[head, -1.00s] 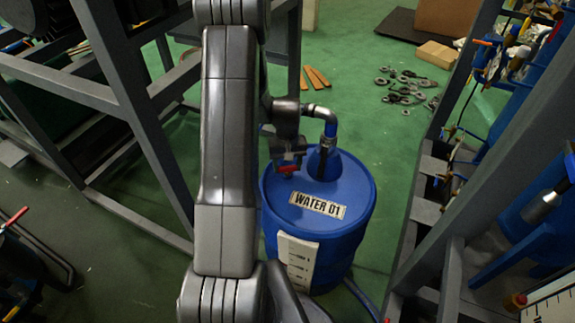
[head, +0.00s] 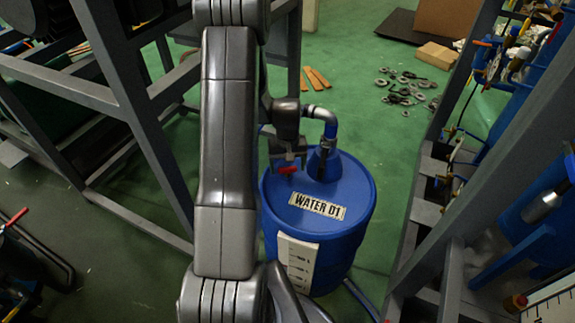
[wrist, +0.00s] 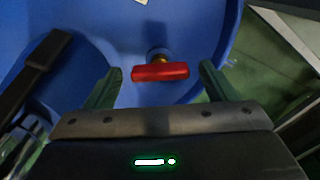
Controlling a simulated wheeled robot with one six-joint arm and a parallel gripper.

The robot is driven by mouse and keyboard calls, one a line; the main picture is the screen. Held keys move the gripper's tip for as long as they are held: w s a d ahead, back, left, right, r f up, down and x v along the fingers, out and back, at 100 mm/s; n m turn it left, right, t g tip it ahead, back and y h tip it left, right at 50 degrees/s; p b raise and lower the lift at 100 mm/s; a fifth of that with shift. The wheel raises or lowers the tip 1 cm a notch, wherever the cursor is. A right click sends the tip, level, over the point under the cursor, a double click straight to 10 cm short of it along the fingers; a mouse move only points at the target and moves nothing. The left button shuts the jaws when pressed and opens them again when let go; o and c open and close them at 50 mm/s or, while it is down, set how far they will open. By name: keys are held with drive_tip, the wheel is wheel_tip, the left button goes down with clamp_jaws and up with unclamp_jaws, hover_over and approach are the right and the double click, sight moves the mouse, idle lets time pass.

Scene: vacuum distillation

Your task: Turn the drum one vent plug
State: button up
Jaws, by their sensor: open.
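The blue drum (head: 330,225) labelled WATER 01 stands on the green floor in the head view. Its vent plug has a red bar handle (head: 288,169) on top of the drum, left of the pipe fitting. In the wrist view the red handle (wrist: 160,72) lies crosswise on a brass stem, between the two fingers. My gripper (wrist: 160,80) is open, with one finger on each side of the handle and a gap at both ends. In the head view my arm hides part of the gripper, just above the plug.
A grey pipe elbow and hose (head: 322,125) rise from the drum beside my gripper. A white level scale (head: 298,262) is on the drum's front. Grey steel frames stand left and right (head: 480,170). Loose metal parts (head: 408,88) lie on the floor behind.

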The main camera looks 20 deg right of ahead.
sight(288, 168)
wheel_tip(288, 168, up, 14)
drive_tip(key=p, duration=0.1)
drive_tip(key=shift+f+p, duration=0.15)
drive_tip(key=shift+p, duration=0.15)
drive_tip(key=shift+f, duration=0.1)
wheel_tip(288, 168, down, 14)
drive_tip(key=shift+r+b, duration=0.15)
drive_tip(key=shift+b, duration=0.65)
